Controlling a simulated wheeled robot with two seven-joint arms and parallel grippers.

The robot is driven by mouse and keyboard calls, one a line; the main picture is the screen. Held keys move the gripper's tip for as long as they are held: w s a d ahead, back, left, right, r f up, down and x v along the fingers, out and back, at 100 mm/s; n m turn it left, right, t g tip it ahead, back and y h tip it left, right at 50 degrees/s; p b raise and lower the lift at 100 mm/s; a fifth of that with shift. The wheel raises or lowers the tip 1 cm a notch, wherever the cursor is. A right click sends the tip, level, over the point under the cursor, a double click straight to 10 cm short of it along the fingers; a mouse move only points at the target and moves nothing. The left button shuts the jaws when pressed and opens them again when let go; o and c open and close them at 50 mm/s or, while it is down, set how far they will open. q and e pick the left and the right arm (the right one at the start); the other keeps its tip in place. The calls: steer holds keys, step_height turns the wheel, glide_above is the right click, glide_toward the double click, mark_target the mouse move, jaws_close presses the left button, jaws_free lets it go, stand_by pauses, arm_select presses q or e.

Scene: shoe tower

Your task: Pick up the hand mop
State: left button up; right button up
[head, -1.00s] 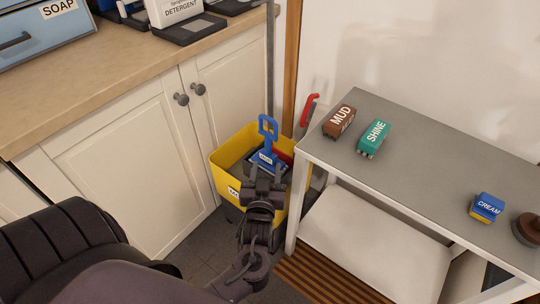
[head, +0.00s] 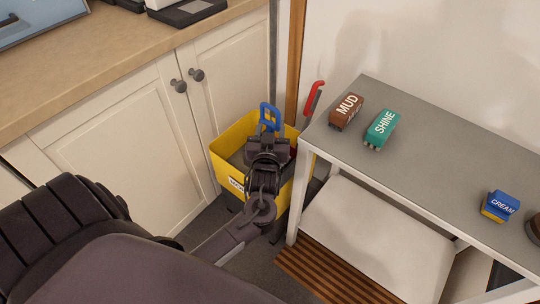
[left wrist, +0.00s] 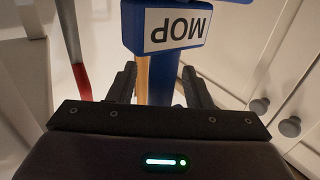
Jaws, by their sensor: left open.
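The hand mop (head: 269,113) is blue and stands in a yellow bucket (head: 230,165); its looped handle shows above my left gripper (head: 268,148) in the head view. In the left wrist view, the mop's blue block with a white MOP label (left wrist: 176,30) is just ahead, and a narrower blue part (left wrist: 160,75) lies between the two fingers. My left gripper (left wrist: 160,90) is open there, a finger on either side of it; contact cannot be told. The mop's lower part is hidden in the head view. My right gripper is out of view.
A cabinet (head: 135,140) stands left of the bucket. A grey-topped table (head: 440,165) close on its right holds a MUD brush (head: 346,110), a SHINE brush (head: 381,129) and a CREAM item (head: 499,206). A red handle (head: 314,97) rises between bucket and table.

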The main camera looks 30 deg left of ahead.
arm_select(q)
jaws_close()
stand_by(0.5)
